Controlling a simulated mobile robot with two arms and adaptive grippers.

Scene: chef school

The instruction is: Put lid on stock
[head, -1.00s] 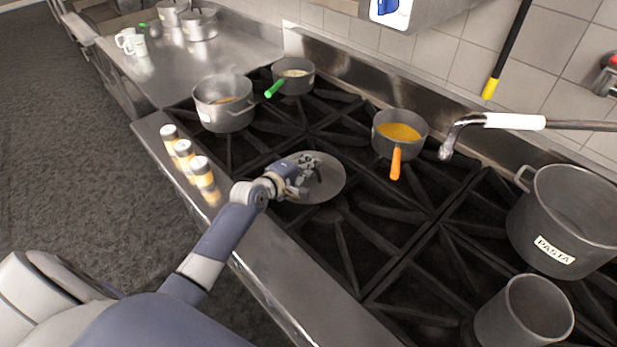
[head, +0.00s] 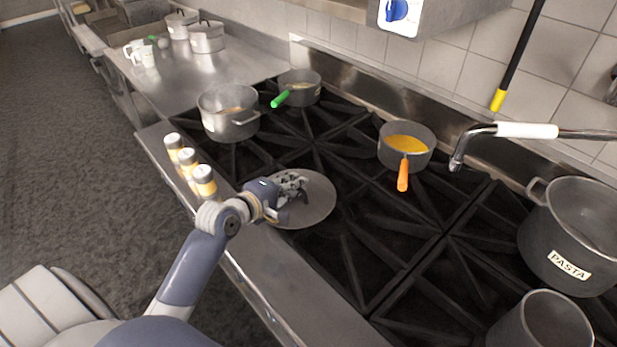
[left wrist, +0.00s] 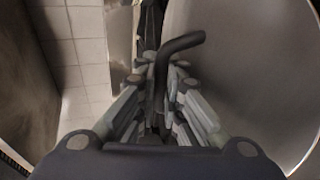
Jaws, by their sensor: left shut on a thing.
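My left gripper (head: 291,188) is shut on the dark handle of a round grey lid (head: 318,205), which it holds over the front left part of the stove. In the left wrist view the handle (left wrist: 178,46) stands between the fingers (left wrist: 155,105), and the lid (left wrist: 250,70) fills the right side. The stock label is not readable on any pot. An open grey pot (head: 228,121) with brownish contents stands at the stove's far left, beyond the lid. My right gripper is not in view.
Several shakers (head: 189,163) line the front ledge. A pan with a green handle (head: 299,88), a pan of orange contents (head: 405,147), a pot marked PASTA (head: 570,240) and another pot (head: 543,325) stand on the stove. A faucet (head: 490,135) reaches over it.

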